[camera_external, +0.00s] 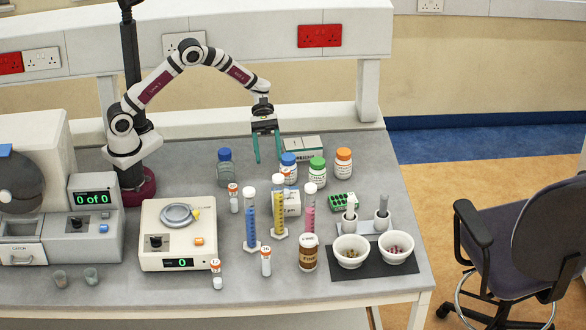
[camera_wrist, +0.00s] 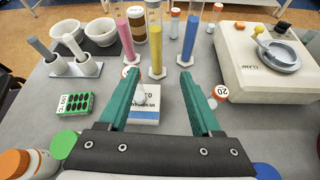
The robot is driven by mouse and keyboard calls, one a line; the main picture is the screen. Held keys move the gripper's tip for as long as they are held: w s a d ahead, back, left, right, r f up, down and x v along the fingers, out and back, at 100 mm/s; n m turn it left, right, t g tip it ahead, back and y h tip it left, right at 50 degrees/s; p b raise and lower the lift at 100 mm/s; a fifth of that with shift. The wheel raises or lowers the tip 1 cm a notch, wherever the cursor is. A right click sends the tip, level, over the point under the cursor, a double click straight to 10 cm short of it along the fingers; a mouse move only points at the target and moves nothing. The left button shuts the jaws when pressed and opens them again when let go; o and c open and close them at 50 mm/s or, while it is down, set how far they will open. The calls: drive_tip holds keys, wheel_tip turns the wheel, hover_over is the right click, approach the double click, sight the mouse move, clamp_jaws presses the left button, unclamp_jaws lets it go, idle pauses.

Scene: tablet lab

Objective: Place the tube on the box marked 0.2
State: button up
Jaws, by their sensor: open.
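My gripper (camera_external: 267,158) is open and empty, pointing down above the back middle of the bench; its teal fingers also show in the wrist view (camera_wrist: 160,73). A small white box (camera_external: 291,208) stands behind the cylinders, and it shows between my fingers in the wrist view (camera_wrist: 145,115). Its print is upside down there and I cannot read it surely. Several small white tubes with orange caps stand upright: one left of the box (camera_external: 233,200), one at front middle (camera_external: 266,264), one beside the scale (camera_external: 216,276). I cannot tell which is the task's tube.
Blue (camera_external: 250,230), yellow (camera_external: 278,218) and pink (camera_external: 308,215) cylinders stand close to the box. Pill bottles (camera_external: 317,172) and a larger box (camera_external: 302,148) stand behind.

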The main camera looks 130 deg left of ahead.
drive_tip(key=s+d+r+m+g, duration=0.35)
drive_tip(key=d+m, duration=0.25)
drive_tip(key=d, duration=0.3)
drive_tip(key=s+d+r+m+g, duration=0.2)
drive_tip(key=d+m+g, duration=0.3)
drive_tip(key=d, duration=0.4)
drive_tip(key=s+d+m+y, duration=0.2)
drive_tip(key=s+m+y, duration=0.3)
drive_tip(key=s+m, duration=0.4)
drive_tip(key=s+d+m+y, duration=0.2)
drive_tip(key=s+m+y, duration=0.3)
drive_tip(key=s+m, duration=0.5)
drive_tip(key=shift+s+d+r+m+g, duration=0.25)
drive_tip(key=shift+d+r+m+g, duration=0.15)
drive_tip(key=shift+m, duration=0.6)
